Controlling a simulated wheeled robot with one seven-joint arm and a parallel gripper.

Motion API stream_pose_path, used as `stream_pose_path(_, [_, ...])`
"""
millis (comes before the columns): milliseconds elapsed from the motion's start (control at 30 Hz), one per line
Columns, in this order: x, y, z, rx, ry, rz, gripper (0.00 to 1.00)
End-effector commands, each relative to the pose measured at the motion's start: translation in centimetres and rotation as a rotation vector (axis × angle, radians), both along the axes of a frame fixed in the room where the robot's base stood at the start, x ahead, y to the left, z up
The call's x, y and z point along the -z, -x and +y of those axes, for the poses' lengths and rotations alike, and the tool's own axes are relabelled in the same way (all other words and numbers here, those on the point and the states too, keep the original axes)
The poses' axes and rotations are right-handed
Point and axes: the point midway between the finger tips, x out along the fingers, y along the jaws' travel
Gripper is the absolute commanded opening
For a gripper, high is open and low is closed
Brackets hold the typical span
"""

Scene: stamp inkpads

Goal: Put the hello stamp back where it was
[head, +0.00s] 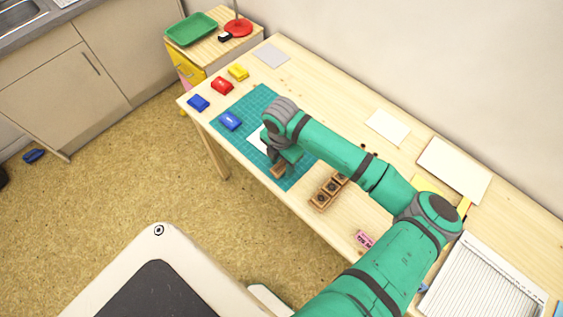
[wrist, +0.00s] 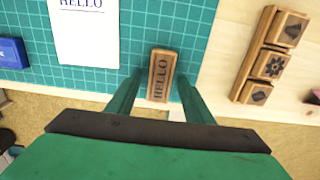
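The hello stamp (wrist: 162,75) is a small wooden block with HELLO on its upper face. It is at the near edge of the green cutting mat (wrist: 205,20), between the fingers of my gripper (wrist: 161,82). The fingers are apart, with a narrow gap on each side of the stamp. In the head view, the stamp (head: 278,171) shows just below my gripper (head: 283,160), partly hidden by it. A wooden row of stamps (wrist: 270,60) with picture faces lies to the right, off the mat; it also shows in the head view (head: 325,192).
White paper printed HELLO (wrist: 85,35) lies on the mat. A blue inkpad (head: 230,121) is on the mat's left part; blue (head: 198,103), red (head: 222,86) and yellow (head: 238,73) inkpads stand beyond it. A pink item (head: 363,239) lies near the table's front edge.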

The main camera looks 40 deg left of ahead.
Motion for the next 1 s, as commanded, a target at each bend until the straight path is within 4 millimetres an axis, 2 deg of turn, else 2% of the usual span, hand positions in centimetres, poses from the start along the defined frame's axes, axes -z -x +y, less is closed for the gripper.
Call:
stream_pose_path(367, [-0.7,0.0,0.0,0.0,-0.001,0.0,0.46])
stream_pose_path(467, [-1.9,0.0,0.0,-0.001,-0.001,-0.001,0.46])
stream_pose_path(800, [-8.6,0.0,0.1,-0.002,-0.001,-0.002,0.46])
stream_pose_path(1000, [-11.3,0.1,0.1,-0.001,-0.002,-0.001,0.46])
